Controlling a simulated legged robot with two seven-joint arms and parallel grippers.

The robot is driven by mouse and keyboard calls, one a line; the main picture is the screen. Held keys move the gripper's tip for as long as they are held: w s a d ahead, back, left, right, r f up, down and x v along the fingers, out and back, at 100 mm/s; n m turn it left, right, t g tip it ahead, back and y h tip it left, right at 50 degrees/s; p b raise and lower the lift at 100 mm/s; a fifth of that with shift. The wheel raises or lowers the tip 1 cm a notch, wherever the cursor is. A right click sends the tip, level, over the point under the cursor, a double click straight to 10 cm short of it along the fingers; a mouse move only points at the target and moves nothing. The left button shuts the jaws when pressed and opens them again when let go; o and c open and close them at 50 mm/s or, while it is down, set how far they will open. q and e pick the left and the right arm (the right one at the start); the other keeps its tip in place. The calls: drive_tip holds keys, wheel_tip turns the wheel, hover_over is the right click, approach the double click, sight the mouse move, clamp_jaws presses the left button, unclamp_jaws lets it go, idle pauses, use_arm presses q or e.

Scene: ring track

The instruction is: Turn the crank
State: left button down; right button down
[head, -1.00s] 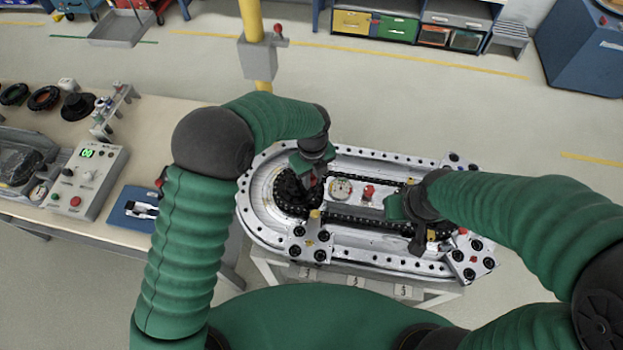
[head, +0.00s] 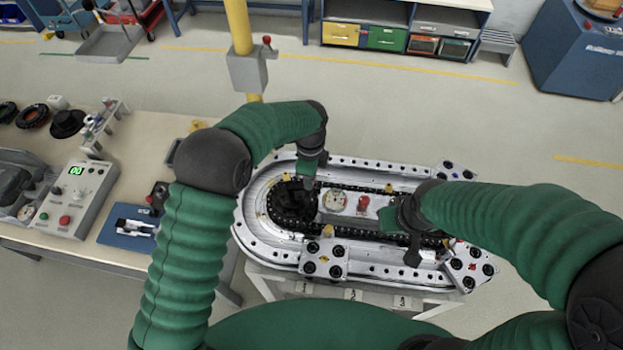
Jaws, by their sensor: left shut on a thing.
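The ring track (head: 350,262) is a silver oval frame on a stand in front of me, with a dark chain running round its inside. A black toothed wheel (head: 290,212) sits at its left end. My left gripper (head: 308,183) reaches down at the upper right side of this wheel and is shut on the crank's handle; its fingers hide most of the crank. My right gripper (head: 408,222) is over the right part of the track, pointing down; its fingers are dark against the chain, so their opening is unclear.
A round gauge (head: 335,201) and a red knob (head: 363,203) sit on the middle plate between my grippers. A yellow post with a grey box (head: 248,68) stands behind the track. A workbench (head: 150,130) with a control box (head: 77,197) is at the left.

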use_arm(q)
drive_tip(key=shift+w+a+r, duration=0.1)
drive_tip(key=shift+w, duration=0.1)
idle(0.3)
drive_tip(key=c, duration=1.4)
unclamp_jaws()
drive_tip(key=shift+o, duration=1)
drive_tip(key=shift+s+a, duration=0.1)
drive_tip(key=r+b, duration=0.1)
drive_tip(key=r, duration=0.4)
drive_tip(key=shift+d+r+b, duration=0.2)
drive_tip(key=shift+r+b, duration=0.1)
drive_tip(key=shift+b, duration=0.1)
wheel_tip(320, 180, up, 11)
drive_tip(key=b, duration=0.1)
drive_tip(key=shift+a, duration=0.15)
